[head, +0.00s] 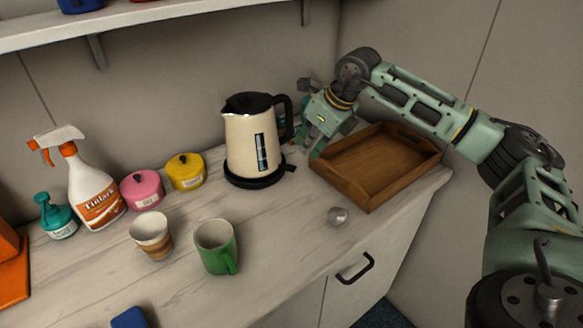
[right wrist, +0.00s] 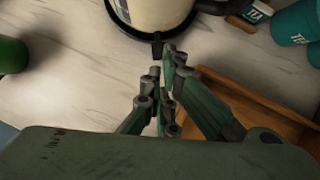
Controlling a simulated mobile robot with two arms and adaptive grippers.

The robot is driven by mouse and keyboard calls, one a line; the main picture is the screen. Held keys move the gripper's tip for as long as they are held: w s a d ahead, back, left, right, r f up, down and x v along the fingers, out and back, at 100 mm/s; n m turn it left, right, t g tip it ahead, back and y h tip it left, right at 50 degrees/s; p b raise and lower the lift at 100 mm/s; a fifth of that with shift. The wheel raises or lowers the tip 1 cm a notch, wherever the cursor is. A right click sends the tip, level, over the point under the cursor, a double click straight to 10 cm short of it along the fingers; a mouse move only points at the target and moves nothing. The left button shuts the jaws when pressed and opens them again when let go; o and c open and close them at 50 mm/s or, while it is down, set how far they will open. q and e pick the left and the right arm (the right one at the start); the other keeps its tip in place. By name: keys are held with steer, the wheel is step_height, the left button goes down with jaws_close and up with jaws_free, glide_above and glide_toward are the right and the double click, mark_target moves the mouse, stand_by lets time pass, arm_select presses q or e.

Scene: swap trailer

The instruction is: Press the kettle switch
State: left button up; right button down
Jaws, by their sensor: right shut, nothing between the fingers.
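The cream kettle (head: 250,148) with a black lid and handle stands upright on its round black base (head: 262,180) on the counter. Its switch (head: 290,168) is a small dark tab sticking out of the base below the handle. In the right wrist view the switch (right wrist: 157,40) shows just ahead of my fingertips, with the kettle (right wrist: 160,12) behind it. My right gripper (head: 306,146) is shut and empty, pointing down beside the kettle's handle side. In the right wrist view the gripper (right wrist: 163,78) is close to the switch; contact cannot be told. My left gripper is out of view.
A wooden tray (head: 342,184) lies close to the right of my gripper. A small metal knob-like item (head: 337,216), a green mug (head: 218,248) and a striped cup (head: 151,236) stand in front. Yellow (head: 186,176) and pink (head: 141,190) pots and a spray bottle (head: 92,190) stand left.

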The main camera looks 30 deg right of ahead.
mark_target(295, 169)
steer(key=b+x, duration=0.3)
steer(key=x, duration=0.2)
steer(key=shift+f, duration=0.35)
steer(key=shift+w+a+f, duration=0.15)
steer(key=shift+w+f, duration=0.25)
steer(key=shift+f, duration=0.15)
steer(key=shift+b, duration=0.3)
step_height(295, 169, down, 3)
steer(key=shift+r+b, duration=0.2)
steer(key=shift+b, duration=0.7)
steer(key=shift+r+p, duration=0.3)
steer(key=shift+r, duration=0.05)
steer(key=shift+s+d+r, duration=0.2)
steer(key=shift+s, duration=0.3)
steer(key=shift+s+d+r, duration=0.15)
steer(key=shift+s+d, duration=0.05)
steer(key=shift+s, duration=0.3)
steer(key=shift+s+d+r, duration=0.2)
steer(key=shift+s, duration=0.3)
steer(key=shift+w, duration=0.1)
